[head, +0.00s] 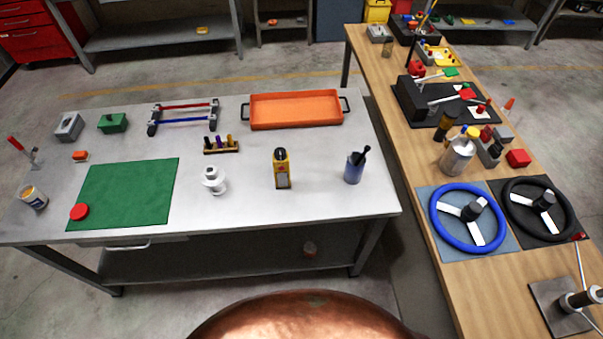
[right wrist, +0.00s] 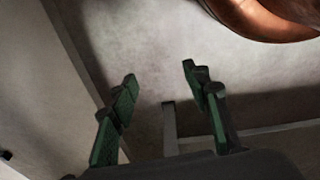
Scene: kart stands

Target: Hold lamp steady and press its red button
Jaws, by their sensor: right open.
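A small yellow and black upright device (head: 282,168), which looks like the lamp, stands on the grey metal table (head: 240,205), right of the middle. A small reddish patch shows on its front, but I cannot tell whether it is the button. My right gripper (right wrist: 159,75) is open in the right wrist view, with green-padded fingers apart and nothing between them. Only floor and table structure show around it, and the lamp is not in that view. Neither gripper shows in the head view.
A white part (head: 214,180) stands left of the lamp and a blue cup with a dark tool (head: 354,168) right of it. An orange tray (head: 296,110) lies behind. A green mat (head: 125,193) is at left. The wooden bench (head: 408,165) at right is crowded.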

